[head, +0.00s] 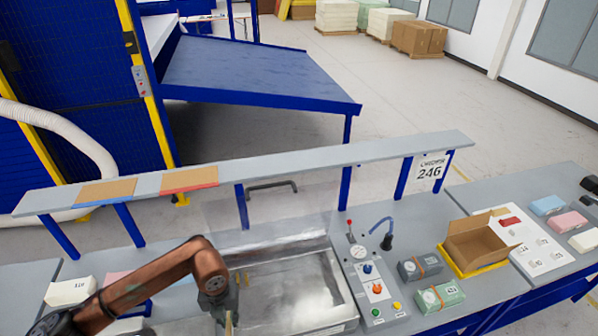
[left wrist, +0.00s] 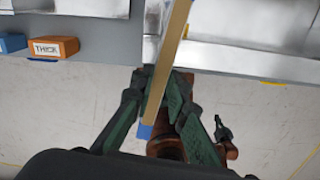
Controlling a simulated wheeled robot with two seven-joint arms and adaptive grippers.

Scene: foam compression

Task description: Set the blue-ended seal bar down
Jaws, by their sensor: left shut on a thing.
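The seal bar (left wrist: 168,75) is a long tan strip with a blue end (left wrist: 145,131) in the left wrist view. My left gripper (left wrist: 160,85) is shut on it, with a green finger on each side, and the blue end lies between the fingers. In the head view my left gripper (head: 216,300) is at the bottom, over the left part of the metal-topped machine (head: 290,290). A short tan piece of the bar (head: 229,323) shows below it there. A small dark green part (left wrist: 222,130) on a copper link shows low in the left wrist view; I cannot tell its state.
A grey shelf (head: 300,158) crosses behind the machine. The control panel (head: 372,285) with knobs is right of the machine. Farther right are a cardboard box (head: 478,243) and several small packs. Blue (left wrist: 12,43) and orange (left wrist: 53,48) blocks lie left in the wrist view.

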